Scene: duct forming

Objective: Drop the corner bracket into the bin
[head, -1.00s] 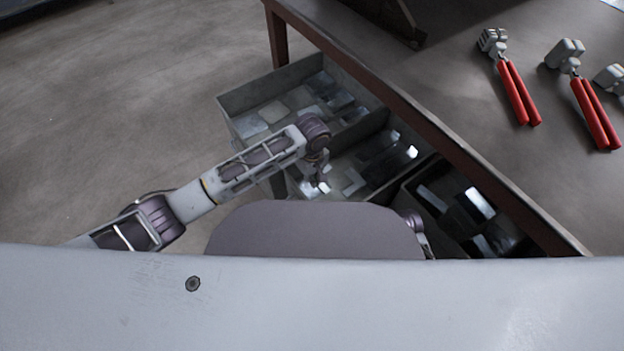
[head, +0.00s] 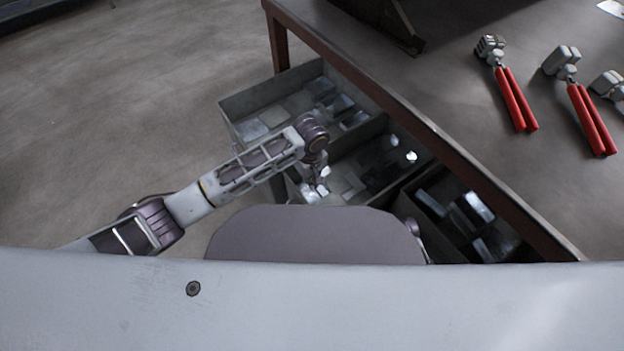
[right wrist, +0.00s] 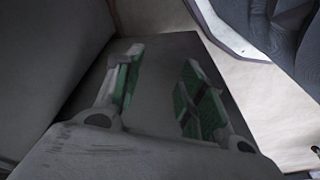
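My left gripper (head: 317,183) hangs from the left arm over the near end of the middle bin (head: 372,196) in the head view. It is small and shadowed there, so I cannot tell whether its fingers are open or shut. Bright pale pieces lie close around its tips. I cannot pick out the corner bracket among them, nor tell whether one is held. In the right wrist view my right gripper (right wrist: 160,85) has its two green-padded fingers well apart, with nothing between them.
A grey bin (head: 235,104) with flat metal pieces stands left of the middle bin, and a dark bin (head: 412,202) stands right of it. The table's edge (head: 400,100) runs above them. Red-handled tools (head: 516,98) lie on the tabletop. Open floor (head: 120,110) is at left.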

